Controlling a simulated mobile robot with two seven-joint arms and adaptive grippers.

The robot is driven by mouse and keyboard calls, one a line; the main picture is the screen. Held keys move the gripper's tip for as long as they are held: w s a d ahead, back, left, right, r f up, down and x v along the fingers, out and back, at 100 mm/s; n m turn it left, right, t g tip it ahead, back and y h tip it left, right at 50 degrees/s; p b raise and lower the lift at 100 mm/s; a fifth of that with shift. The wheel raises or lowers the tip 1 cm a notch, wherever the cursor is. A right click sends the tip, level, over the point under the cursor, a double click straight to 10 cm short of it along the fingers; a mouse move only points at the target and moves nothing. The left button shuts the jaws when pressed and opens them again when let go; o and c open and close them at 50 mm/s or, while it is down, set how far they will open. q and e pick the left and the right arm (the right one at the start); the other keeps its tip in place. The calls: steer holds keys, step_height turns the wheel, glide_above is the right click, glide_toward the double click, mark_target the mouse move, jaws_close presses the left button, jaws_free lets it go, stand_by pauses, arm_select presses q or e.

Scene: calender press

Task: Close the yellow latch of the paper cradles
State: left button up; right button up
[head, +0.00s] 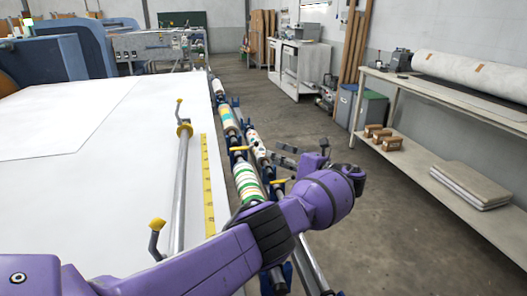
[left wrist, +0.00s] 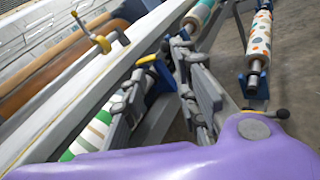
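My left gripper (head: 284,155) reaches over the row of paper rolls in the head view. A yellow latch (head: 277,182) shows on a blue cradle just below the fingers, beside the green-striped roll (head: 247,183). In the left wrist view a yellow latch part (left wrist: 147,60) is partly hidden behind the left finger. Another yellow latch with a black knob (left wrist: 265,113) sits by the end of the dotted roll (left wrist: 262,40). A further yellow latch (head: 238,148) lies farther along. My right gripper is not in view.
A white press table (head: 120,190) with a metal bar (head: 183,180) and yellow ruler (head: 208,185) runs along the left. A shelf table (head: 445,95) with a large white roll stands at right. The floor (head: 390,220) between is clear.

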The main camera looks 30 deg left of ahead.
arm_select(q)
steer(key=shift+s+d+r, duration=0.1)
steer(key=shift+d, duration=0.6)
steer(key=shift+s+d+r, duration=0.1)
steer(key=shift+d, duration=0.6)
steer(key=shift+f, duration=0.1)
